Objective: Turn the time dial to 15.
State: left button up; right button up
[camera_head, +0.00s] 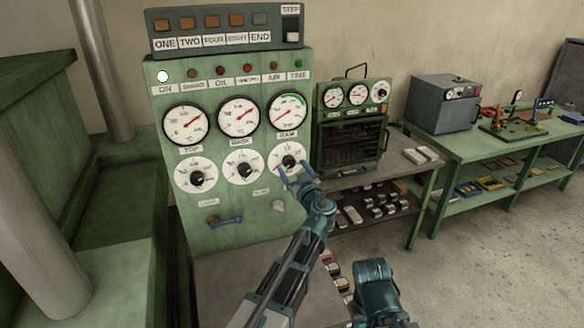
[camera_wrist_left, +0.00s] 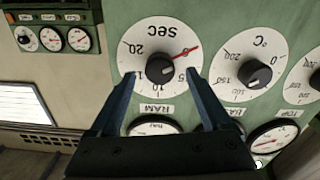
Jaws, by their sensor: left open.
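The time dial (camera_head: 284,158) is the rightmost white dial in the green panel's lower row. In the left wrist view the dial (camera_wrist_left: 150,40) appears upside down, marked SEC, with a black knob (camera_wrist_left: 160,69). Its red pointer aims to the picture's upper right, close to the scale's zero end and away from 15. My left gripper (camera_head: 290,176) is open in front of the dial. In the left wrist view its fingers (camera_wrist_left: 161,78) flank the dial's lower part, apart from each other, with the knob between and beyond them. Contact with the knob cannot be told. My right gripper is not in view.
Two similar dials (camera_head: 242,168) and (camera_head: 196,173) sit to the left, below round gauges (camera_head: 238,118). A small pale knob (camera_head: 279,206) and a blue handle (camera_head: 226,221) are lower on the panel. A green oven (camera_head: 352,142) stands to the right.

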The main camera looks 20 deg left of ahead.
pick_arm(q)
jog(key=shift+x, duration=0.9)
grip_shut()
